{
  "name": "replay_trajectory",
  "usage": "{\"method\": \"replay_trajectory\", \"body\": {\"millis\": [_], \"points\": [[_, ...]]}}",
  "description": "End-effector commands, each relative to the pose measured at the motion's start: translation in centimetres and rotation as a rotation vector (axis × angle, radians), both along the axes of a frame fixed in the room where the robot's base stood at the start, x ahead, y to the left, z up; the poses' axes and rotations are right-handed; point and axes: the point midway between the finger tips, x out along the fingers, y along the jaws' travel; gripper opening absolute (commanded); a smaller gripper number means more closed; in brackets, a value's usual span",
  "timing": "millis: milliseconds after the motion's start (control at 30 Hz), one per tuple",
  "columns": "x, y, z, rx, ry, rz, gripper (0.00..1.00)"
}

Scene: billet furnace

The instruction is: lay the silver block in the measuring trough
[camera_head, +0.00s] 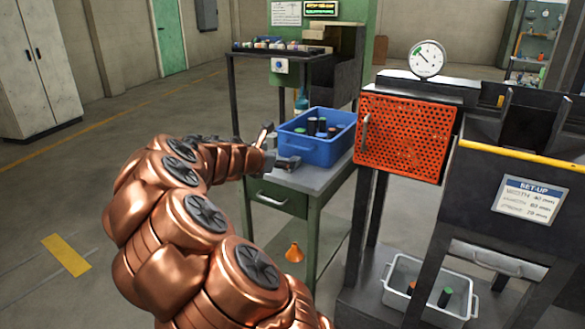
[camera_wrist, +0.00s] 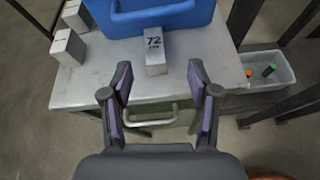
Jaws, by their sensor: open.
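Two more silver-grey blocks, one nearer (camera_wrist: 68,47) and one farther (camera_wrist: 75,16), sit at the tabletop's left side. My gripper (camera_wrist: 160,82) is open and empty, its fingers spread on the near side of the marked block, not around it. In the head view my gripper (camera_head: 276,150) is over the green workbench's top, where it and my arm hide the blocks. I cannot clearly pick out the measuring trough; a dial gauge (camera_head: 427,59) stands right of the bench.
The blue bin (camera_head: 307,152) with several dark cylinders stands on the green workbench (camera_head: 277,198). A pale bin (camera_head: 420,307) sits low beneath. Floor at left is clear.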

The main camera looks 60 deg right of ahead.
Motion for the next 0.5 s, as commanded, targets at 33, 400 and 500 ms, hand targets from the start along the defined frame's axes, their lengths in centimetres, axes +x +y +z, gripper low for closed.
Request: {"method": "replay_trajectory", "body": {"millis": [33, 400, 500], "points": [[0.3, -0.7, -0.4, -0.009, 0.037, 0.021, 0.6], [1.1, -3.2, -1.4, -0.026, 0.091, 0.062, 0.6], [1.1, -3.8, -1.7, -0.026, 0.091, 0.061, 0.6]]}}
